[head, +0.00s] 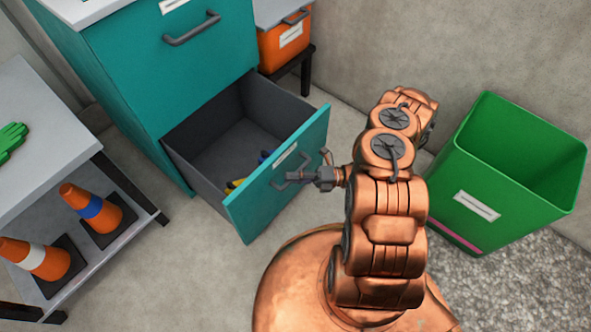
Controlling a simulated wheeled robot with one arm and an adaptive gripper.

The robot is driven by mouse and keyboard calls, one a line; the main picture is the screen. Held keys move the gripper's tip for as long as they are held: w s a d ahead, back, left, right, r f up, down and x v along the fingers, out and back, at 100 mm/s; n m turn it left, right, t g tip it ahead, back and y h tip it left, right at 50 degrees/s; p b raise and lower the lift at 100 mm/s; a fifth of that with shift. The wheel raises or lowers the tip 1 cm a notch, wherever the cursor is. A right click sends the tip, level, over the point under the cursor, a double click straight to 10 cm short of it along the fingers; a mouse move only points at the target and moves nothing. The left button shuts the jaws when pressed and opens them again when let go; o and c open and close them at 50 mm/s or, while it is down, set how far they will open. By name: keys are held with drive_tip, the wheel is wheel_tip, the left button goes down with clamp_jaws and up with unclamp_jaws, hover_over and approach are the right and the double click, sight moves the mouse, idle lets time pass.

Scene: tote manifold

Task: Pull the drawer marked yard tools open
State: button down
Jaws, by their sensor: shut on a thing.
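A teal cabinet (120,75) stands at the upper left, with an upper drawer shut under a dark handle (191,28). Its lower drawer (262,205) is pulled well out, and its grey inside shows. A white label (285,156) is on the lower drawer's front, too small to read. My gripper (300,177) is at that front and shut on the dark drawer handle (279,184). Yellow and blue items (237,184) lie in the open drawer, partly hidden by its front.
A green bin (497,205) stands at the right by the wall. At the left, a grey shelf unit (40,125) holds green gloves (12,138) and two orange cones (92,208). Floor before the drawer is clear.

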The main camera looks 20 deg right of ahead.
drive_tip(key=shift+s, duration=0.25)
drive_tip(key=c, duration=1.2)
unclamp_jaws()
drive_tip(key=shift+d, duration=0.15)
drive_tip(key=v, duration=0.7)
drive_tip(key=shift+d, duration=0.2)
